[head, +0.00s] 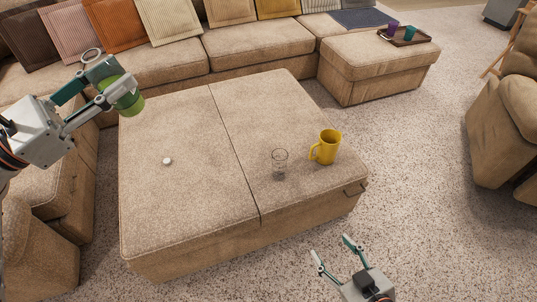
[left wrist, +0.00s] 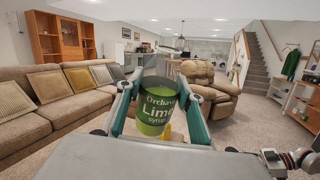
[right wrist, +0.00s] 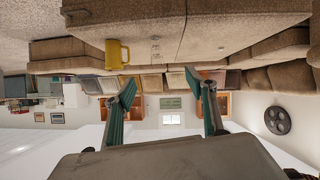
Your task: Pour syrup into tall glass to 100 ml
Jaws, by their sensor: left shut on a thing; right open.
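My left gripper (head: 112,92) is shut on the green lime syrup container (head: 125,97), above the left side of the ottoman. In the left wrist view the container (left wrist: 156,112) shows its "Lime syrup" label and stands close to upright between the fingers. The tall glass (head: 280,164) is clear and upright on the right half of the ottoman, well apart from the container. No syrup is visible in it. My right gripper (head: 332,258) is open and empty in front of the ottoman's near right corner.
The brown ottoman (head: 170,205) is mostly bare. A yellow mug (head: 328,147) stands close to the glass on its right; it also shows in the right wrist view (right wrist: 118,54). A small white round thing (head: 167,161) lies on the left half. Sofas border the back and left.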

